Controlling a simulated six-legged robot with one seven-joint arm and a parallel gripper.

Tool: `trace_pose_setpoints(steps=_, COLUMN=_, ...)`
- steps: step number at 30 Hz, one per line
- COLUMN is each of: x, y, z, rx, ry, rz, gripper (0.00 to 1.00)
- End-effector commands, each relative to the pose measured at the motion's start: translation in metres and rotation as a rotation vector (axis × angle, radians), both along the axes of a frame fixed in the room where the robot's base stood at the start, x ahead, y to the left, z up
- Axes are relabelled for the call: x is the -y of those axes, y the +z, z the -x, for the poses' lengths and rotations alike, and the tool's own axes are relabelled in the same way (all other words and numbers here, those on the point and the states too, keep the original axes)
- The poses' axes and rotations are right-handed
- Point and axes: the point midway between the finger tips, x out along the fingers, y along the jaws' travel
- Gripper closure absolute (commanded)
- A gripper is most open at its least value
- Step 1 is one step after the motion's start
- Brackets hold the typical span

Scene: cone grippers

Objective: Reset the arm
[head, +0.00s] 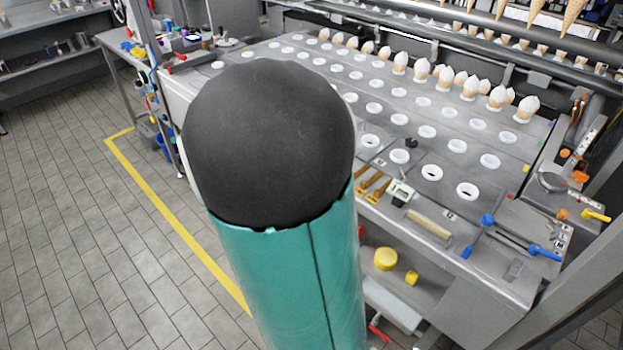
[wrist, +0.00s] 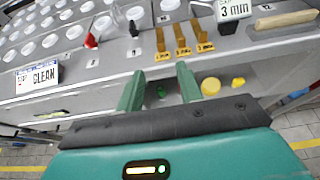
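My gripper (wrist: 160,90) shows in the wrist view with its two green fingers apart and nothing between them. Its fingertips point toward the front edge of the grey workbench (wrist: 115,80). My gripper is not visible in the head view, where my own dark, rounded arm joint and teal link fill the middle and hide part of the bench.
The bench (head: 490,205) carries rows of white ring holders (head: 427,131) and white-topped cones (head: 471,87). Tools lie along its front, including a small timer (head: 402,191) and a wooden-handled tool (head: 429,223). Tiled floor (head: 70,220) with a yellow line (head: 180,230) is clear at left.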

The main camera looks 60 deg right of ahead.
Motion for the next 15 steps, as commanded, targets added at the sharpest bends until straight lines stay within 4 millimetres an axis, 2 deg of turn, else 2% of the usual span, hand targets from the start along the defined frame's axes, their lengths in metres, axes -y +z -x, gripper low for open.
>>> trace_pose_setpoints(steps=11, x=-0.002, y=0.001, z=0.0, rx=0.015, ry=-0.007, rz=-0.006, gripper=0.64)
trace_pose_setpoints(steps=15, x=-0.02, y=0.005, z=0.0, rx=0.16, ry=-0.08, rz=-0.063, gripper=0.64)
